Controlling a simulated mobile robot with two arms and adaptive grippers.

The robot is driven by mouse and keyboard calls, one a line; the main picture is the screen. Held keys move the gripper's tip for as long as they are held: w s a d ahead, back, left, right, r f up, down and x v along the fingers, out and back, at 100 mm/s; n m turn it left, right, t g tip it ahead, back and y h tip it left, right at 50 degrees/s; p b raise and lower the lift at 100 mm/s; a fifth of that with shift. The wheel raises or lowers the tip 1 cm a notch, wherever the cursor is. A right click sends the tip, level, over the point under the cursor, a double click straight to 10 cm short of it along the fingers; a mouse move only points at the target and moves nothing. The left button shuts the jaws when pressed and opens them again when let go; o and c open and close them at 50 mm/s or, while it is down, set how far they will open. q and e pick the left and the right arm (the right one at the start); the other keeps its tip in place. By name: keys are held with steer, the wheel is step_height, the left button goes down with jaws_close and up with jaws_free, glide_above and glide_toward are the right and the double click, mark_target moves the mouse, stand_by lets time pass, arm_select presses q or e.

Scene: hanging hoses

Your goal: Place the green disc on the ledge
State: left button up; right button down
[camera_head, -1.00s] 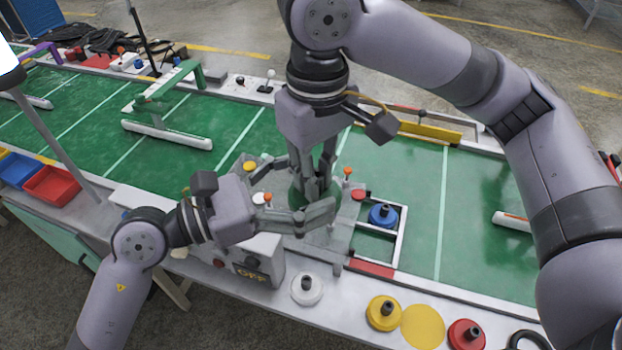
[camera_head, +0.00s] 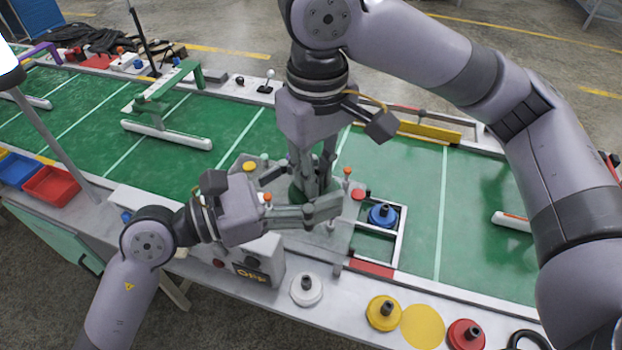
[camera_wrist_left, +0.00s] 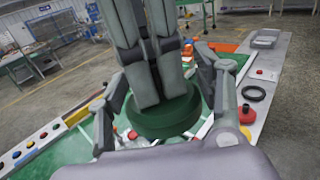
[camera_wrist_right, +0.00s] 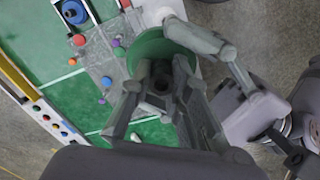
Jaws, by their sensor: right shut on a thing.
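The green disc (camera_head: 300,192) is held upright by its dark stem in my right gripper (camera_head: 318,185), above the grey plate on the table. The disc (camera_wrist_right: 160,44) shows in the right wrist view, with my right fingers closed around its stem. My left gripper (camera_head: 325,208) is beside the disc at its front. The pale ledge (camera_head: 345,300) runs along the table's front edge.
On the ledge stand a white disc (camera_head: 306,289), a yellow disc (camera_head: 384,312) and a red disc (camera_head: 466,334), with a flat yellow circle (camera_head: 423,326). A blue disc (camera_head: 382,215) sits in a white frame. A grey control box (camera_head: 258,262) stands near the left arm.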

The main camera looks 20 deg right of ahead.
arm_select(q)
steer(key=shift+w+a, duration=0.2)
steer(key=shift+w, duration=0.3)
steer(key=c, duration=0.5)
steer(key=o, duration=1.4)
steer(key=shift+c, duration=0.2)
steer(key=shift+o, duration=0.4)
steer(key=shift+s, duration=0.1)
steer(key=shift+s+d, duration=0.1)
steer(key=shift+s, duration=0.05)
